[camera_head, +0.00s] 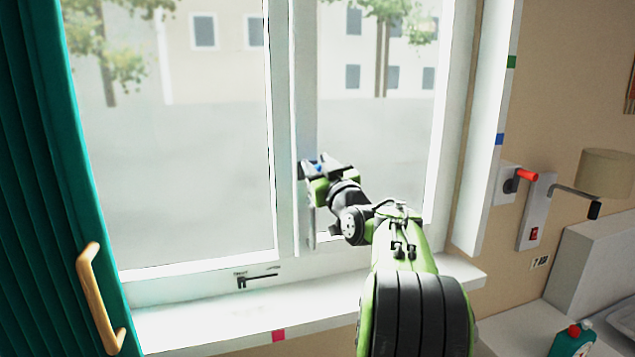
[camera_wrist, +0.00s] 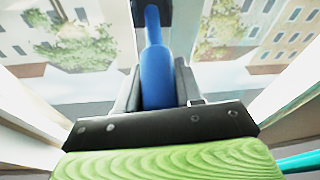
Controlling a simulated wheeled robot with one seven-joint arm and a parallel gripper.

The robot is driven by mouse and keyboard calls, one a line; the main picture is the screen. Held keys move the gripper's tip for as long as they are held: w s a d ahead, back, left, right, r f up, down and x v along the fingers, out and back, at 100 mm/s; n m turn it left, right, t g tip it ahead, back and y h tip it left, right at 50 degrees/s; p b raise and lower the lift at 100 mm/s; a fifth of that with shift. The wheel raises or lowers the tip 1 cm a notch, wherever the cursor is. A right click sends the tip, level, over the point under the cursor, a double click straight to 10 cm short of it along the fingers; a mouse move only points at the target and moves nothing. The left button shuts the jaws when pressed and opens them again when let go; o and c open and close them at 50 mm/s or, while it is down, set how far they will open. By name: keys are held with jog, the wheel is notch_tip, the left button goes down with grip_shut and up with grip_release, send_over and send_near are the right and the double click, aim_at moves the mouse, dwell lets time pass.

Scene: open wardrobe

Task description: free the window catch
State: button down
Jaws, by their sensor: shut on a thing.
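A blue handle (camera_wrist: 156,65), seemingly the window catch, runs down from a dark mount (camera_wrist: 151,12) in the wrist view. My gripper (camera_wrist: 158,88) is shut on this handle, with one grey jaw on each side of its lower part. In the head view my gripper (camera_head: 314,168) is at the middle upright of the white window frame (camera_head: 283,120), and only a small bit of the blue handle (camera_head: 318,168) shows there. The rest is hidden by my gripper. I cannot tell how far the handle is turned. The window looks closed.
A black stay (camera_head: 257,280) is on the lower frame above the white sill (camera_head: 240,318). A teal curtain or door with a wooden handle (camera_head: 98,300) is at left. A red lever (camera_head: 525,175), lamp (camera_head: 604,172) and bottle (camera_head: 573,340) are at right.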

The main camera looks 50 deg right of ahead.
dwell(0.3)
jog(key=c, duration=0.8)
grip_release()
jog(key=shift+f, duration=0.1)
jog(key=b+v, duration=0.4)
jog(key=v, duration=1.1)
jog(key=shift+s+a+b, duration=0.15)
jog(key=shift+s+b, duration=0.15)
jog(key=shift+b, duration=0.05)
jog(key=shift+a+f, duration=0.1)
